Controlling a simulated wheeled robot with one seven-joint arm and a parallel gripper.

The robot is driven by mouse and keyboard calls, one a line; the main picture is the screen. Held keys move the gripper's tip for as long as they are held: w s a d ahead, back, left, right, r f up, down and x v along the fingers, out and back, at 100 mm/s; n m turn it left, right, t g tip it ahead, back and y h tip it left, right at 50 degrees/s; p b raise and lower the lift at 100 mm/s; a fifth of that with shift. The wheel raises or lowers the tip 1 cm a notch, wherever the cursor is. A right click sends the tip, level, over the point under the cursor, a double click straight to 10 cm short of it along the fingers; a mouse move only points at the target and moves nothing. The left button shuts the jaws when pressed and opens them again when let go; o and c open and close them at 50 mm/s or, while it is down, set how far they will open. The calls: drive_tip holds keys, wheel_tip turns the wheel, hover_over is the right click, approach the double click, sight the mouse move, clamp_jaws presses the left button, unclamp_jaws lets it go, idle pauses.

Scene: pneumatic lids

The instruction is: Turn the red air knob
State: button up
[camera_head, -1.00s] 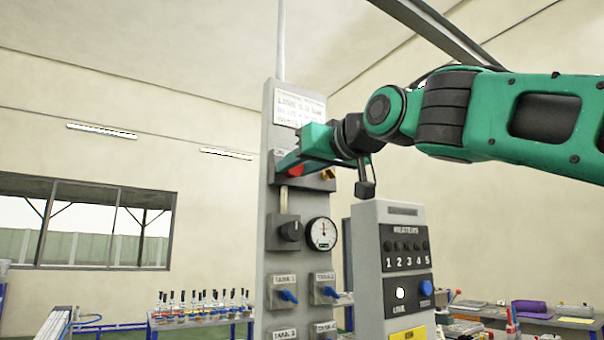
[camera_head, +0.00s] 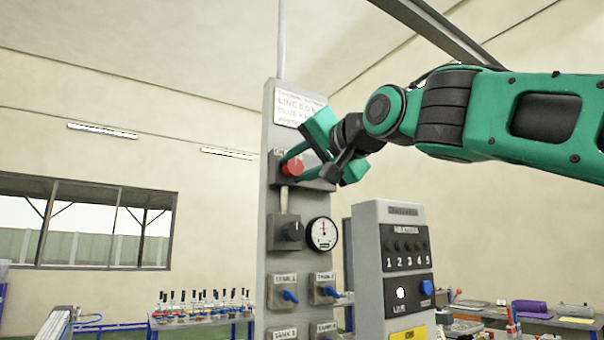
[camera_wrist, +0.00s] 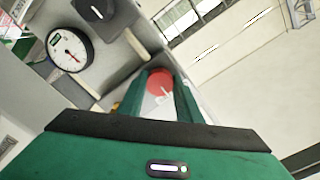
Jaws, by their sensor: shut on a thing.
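The red air knob (camera_head: 292,167) sits on the upper part of the tall grey panel (camera_head: 277,117). It is a round red knob with a pale mark on its face. My gripper (camera_head: 305,153) is at the knob, its green fingers on either side of it and rolled to a slant. In the wrist view, the red knob (camera_wrist: 160,84) shows between the two fingertips (camera_wrist: 160,92), and my gripper is shut on it. The fingers hide the knob's sides.
Below the knob are a black selector knob (camera_head: 291,231), a round gauge (camera_head: 322,234) and blue-handled tank valves (camera_head: 288,296). A grey heaters box (camera_head: 366,262) stands close at the right, below my arm. A table with small bottles (camera_head: 205,306) is at the lower left.

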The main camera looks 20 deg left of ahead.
drive_tip(key=m, duration=0.4)
drive_tip(key=shift+w+d+m, duration=0.25)
drive_tip(key=shift+m, duration=0.15)
drive_tip(key=m, duration=0.4)
drive_tip(key=shift+f, duration=0.1)
drive_tip(key=o, duration=1)
drive_tip(key=shift+w, duration=0.1)
drive_tip(key=shift+o, duration=0.2)
drive_tip(key=shift+s+a, duration=0.1)
drive_tip(key=shift+s, duration=0.1)
drive_tip(key=shift+s, duration=0.15)
drive_tip(key=v, duration=1)
drive_tip(key=shift+d, duration=0.35)
